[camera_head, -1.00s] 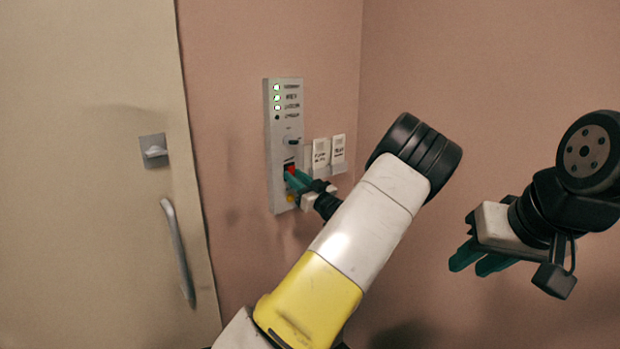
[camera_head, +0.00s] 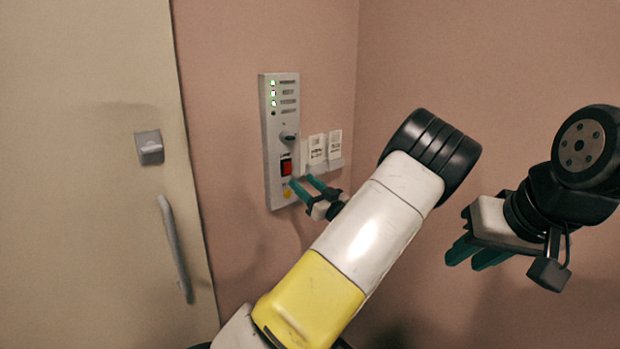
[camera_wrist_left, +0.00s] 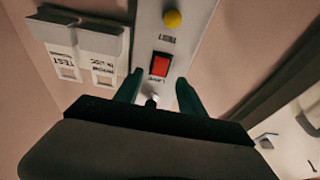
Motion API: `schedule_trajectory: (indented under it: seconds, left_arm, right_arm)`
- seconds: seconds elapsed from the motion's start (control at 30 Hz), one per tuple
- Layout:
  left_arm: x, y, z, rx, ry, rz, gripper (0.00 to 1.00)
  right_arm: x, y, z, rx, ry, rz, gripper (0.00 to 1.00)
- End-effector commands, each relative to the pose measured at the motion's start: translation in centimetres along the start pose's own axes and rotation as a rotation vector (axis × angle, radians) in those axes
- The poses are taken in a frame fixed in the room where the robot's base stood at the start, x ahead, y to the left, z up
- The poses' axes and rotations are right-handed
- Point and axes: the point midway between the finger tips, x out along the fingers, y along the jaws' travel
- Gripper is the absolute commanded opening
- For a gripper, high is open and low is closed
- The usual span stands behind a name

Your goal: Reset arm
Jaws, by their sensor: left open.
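A narrow grey wall panel (camera_head: 281,160) carries a column of small lamps (camera_head: 273,93), a dark knob (camera_head: 289,137), a red switch (camera_head: 286,167) and a yellow button (camera_head: 288,192). My left gripper (camera_head: 304,184) is open and empty just in front of the panel's lower part, right of the switch. In the left wrist view, its fingertips (camera_wrist_left: 158,80) stand on either side of the red switch (camera_wrist_left: 160,64), with the yellow button (camera_wrist_left: 172,19) beyond. My right gripper (camera_head: 470,258) hangs at the right, its two fingers apart with nothing between them.
A beige door (camera_head: 80,200) with a handle (camera_head: 173,245) and a latch (camera_head: 149,147) is at the left. A wall corner lies behind my left arm.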

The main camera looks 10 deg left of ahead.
Motion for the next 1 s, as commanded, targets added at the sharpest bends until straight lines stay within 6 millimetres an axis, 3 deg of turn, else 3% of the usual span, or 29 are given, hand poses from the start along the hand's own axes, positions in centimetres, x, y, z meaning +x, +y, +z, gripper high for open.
schedule_trajectory:
  seconds: [0.2,0.57,0.8,0.9,1.0]
  left_arm:
    - [-1.7,0.0,0.0,0.0,0.0,0.0,0.47]
    - [-1.4,0.0,0.3,-0.008,-0.029,0.006,0.47]
    - [0.4,0.9,2.9,-0.131,-0.385,0.139,0.47]
    - [-0.3,1.7,3.1,-0.205,-0.575,0.245,0.47]
    - [-1.7,2.3,2.0,-0.27,-0.738,0.365,0.47]
  right_arm:
    - [0.0,0.0,0.0,0.0,0.0,0.0,0.29]
    - [0.0,0.0,0.0,0.0,0.0,0.0,0.29]
    - [0.0,0.0,0.0,0.0,0.0,0.0,0.29]
    - [0.0,0.0,0.0,0.0,0.0,0.0,0.29]
    - [0.0,0.0,0.0,0.0,0.0,0.0,0.29]
